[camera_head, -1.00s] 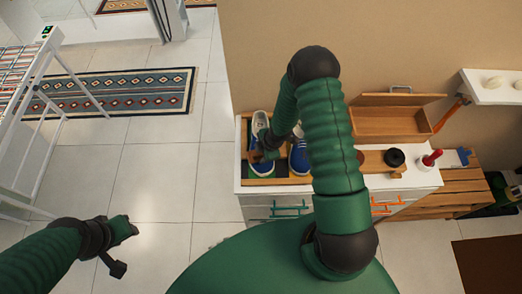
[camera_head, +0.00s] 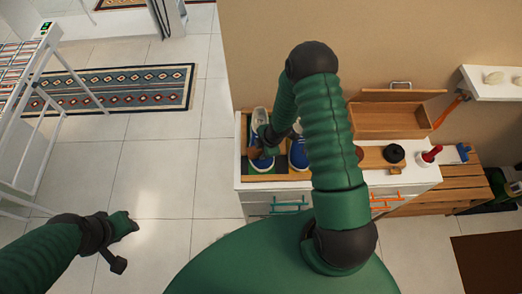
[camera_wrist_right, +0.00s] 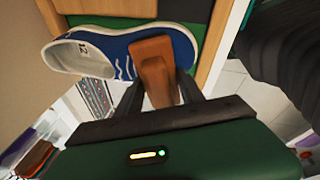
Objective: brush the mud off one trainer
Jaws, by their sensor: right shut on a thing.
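Two blue and white trainers stand side by side in a wooden tray (camera_head: 306,178) with a green base on the white cabinet. My right gripper (camera_head: 262,148) is over the left trainer (camera_head: 259,119) and partly hides it. In the right wrist view the gripper (camera_wrist_right: 158,88) is shut on a brown brush (camera_wrist_right: 154,62), whose far end overlaps the trainer's blue toe (camera_wrist_right: 185,45). I cannot tell whether the brush touches it, and no mud is clear. The right trainer (camera_head: 298,155) is partly behind my arm. My left gripper (camera_head: 124,231) hangs over the floor; its jaws are unclear.
The cabinet top (camera_head: 425,177) also holds an open wooden box (camera_head: 388,121), a round black item (camera_head: 394,153) and a red-handled item (camera_head: 430,154). A slatted wooden bench (camera_head: 455,188) stands to the right, below a white shelf (camera_head: 495,88).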

